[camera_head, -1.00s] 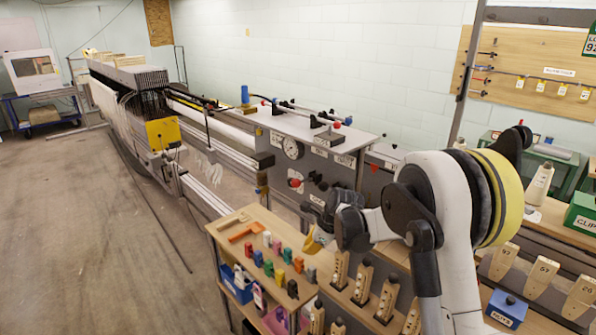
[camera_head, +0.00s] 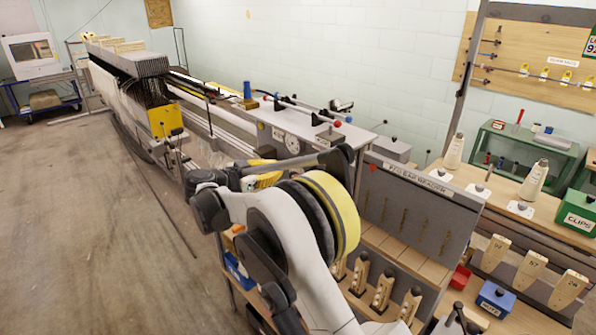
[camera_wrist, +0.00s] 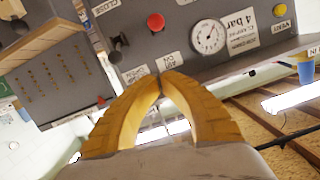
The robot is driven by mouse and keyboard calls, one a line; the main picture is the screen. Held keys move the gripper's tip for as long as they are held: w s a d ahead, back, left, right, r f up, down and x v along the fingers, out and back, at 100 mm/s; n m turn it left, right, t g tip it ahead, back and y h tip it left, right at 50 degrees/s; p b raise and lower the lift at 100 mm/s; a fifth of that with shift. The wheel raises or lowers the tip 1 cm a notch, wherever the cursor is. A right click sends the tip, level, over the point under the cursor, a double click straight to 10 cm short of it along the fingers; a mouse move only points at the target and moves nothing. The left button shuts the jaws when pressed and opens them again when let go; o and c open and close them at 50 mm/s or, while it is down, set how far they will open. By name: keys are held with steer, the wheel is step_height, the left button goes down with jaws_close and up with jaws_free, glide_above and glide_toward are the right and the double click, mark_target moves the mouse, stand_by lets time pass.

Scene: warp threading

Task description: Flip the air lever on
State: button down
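In the wrist view the machine's grey control panel (camera_wrist: 240,62) appears upside down. The tips overlap the panel near the "AIR ON" label; contact cannot be told. In the head view my gripper (camera_head: 266,181) is beside the panel, partly hidden by my arm.
The machine's top (camera_head: 320,128) has levers and red knobs on it. A grey rack (camera_head: 420,205) with hooks stands to the right. Wooden shelving with several blocks (camera_head: 383,290) lies below my arm. Floor at left (camera_head: 90,240) is open.

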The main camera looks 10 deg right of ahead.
steer(key=w+d+f+b, duration=0.2)
steer(key=w+d+f, duration=0.4)
steer(key=w+d, duration=0.1)
steer(key=shift+d, duration=0.15)
stand_by(0.6)
steer(key=shift+f+b, duration=0.15)
steer(key=shift+b, duration=0.2)
steer(key=shift+s+a+f+t+h+b, duration=0.1)
steer(key=shift+a+f+t+h+b, duration=0.1)
steer(key=shift+f+t+h+b, duration=0.25)
steer(key=shift+b, duration=0.35)
